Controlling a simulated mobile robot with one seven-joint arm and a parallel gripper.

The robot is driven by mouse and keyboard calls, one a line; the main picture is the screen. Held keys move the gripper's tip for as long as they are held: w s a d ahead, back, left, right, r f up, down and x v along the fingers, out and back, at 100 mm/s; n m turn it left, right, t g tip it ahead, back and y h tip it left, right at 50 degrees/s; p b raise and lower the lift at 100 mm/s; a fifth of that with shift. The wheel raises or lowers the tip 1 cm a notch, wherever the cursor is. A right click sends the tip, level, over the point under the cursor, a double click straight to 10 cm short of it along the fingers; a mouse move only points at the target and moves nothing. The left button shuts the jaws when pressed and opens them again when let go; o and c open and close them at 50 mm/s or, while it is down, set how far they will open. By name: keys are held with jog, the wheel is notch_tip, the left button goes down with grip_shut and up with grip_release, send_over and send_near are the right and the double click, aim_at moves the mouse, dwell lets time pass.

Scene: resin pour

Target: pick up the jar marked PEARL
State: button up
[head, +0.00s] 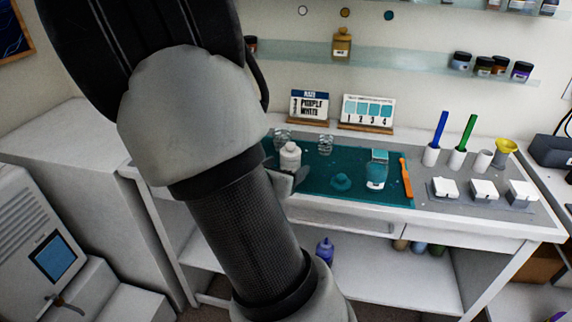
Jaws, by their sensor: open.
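No label reading PEARL is legible, so I cannot tell which jar it is. Several small dark-lidded jars stand at the right of the wall shelf, among them a bluish one (460,62), a yellowish one (484,67) and a purple one (522,72). Another dark-lidded jar (251,44) shows at the shelf's left, partly behind my arm. My gripper (292,182) is mostly hidden behind my arm. A grey finger part shows at the bench's front edge, just below a white bottle (290,157). It is open; I see nothing held.
White blocks (483,189), tool holders and a yellow funnel (505,147) stand right. Two cards (368,111) stand behind.

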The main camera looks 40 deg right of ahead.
aim_at(291, 162)
jog(key=b+x, duration=0.1)
jog(key=x, duration=0.3)
jog(key=shift+r, duration=0.1)
jog(key=c, duration=1.3)
jog(key=shift+c, duration=0.4)
jog(key=shift+r, duration=0.1)
